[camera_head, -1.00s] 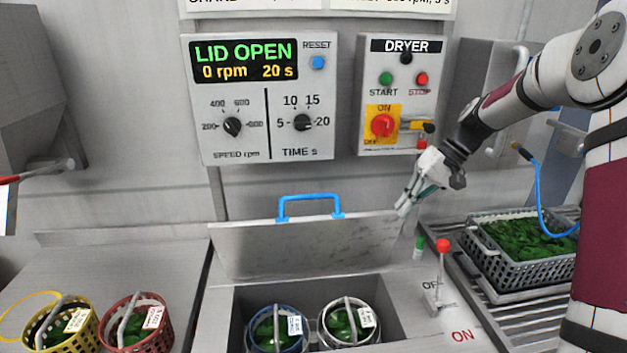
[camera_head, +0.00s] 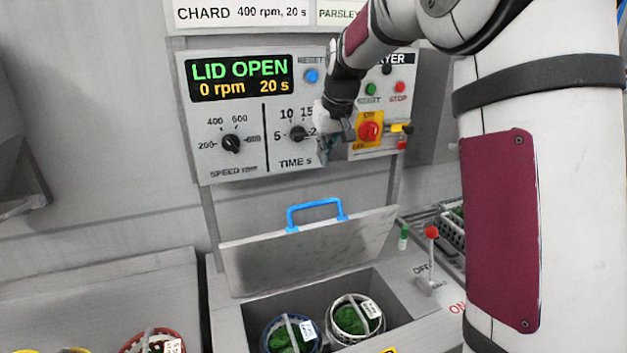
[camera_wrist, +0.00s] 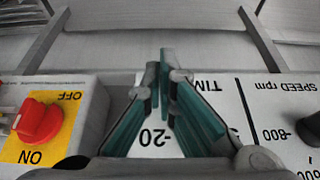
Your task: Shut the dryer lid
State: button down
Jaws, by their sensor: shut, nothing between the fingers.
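The dryer lid (camera_head: 300,257) is a flat grey plate standing raised at the back of the dryer opening in the head view. Its blue handle (camera_head: 316,213) is on the top edge. The dryer's display (camera_head: 241,77) reads LID OPEN, 0 rpm, 20 s. My gripper (camera_head: 325,152) is in front of the control panel near the time dial, above and apart from the lid handle. In the wrist view, its green-padded fingers (camera_wrist: 162,68) are together with nothing between them. The wrist view does not clearly show the lid.
A blue-rimmed basket (camera_head: 281,323) and a white-rimmed basket (camera_head: 341,317), both with greens, sit inside the dryer. A red-knobbed lever (camera_head: 431,254) stands to the right. A red basket (camera_head: 150,342) is at lower left. The dryer switch panel (camera_head: 383,135) is close to my gripper.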

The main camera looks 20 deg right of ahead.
jog(key=p+x, duration=0.2)
jog(key=x, duration=0.8)
jog(key=shift+s+f+p, duration=0.15)
jog(key=shift+s+p, duration=0.6)
jog(key=shift+s, duration=1.35)
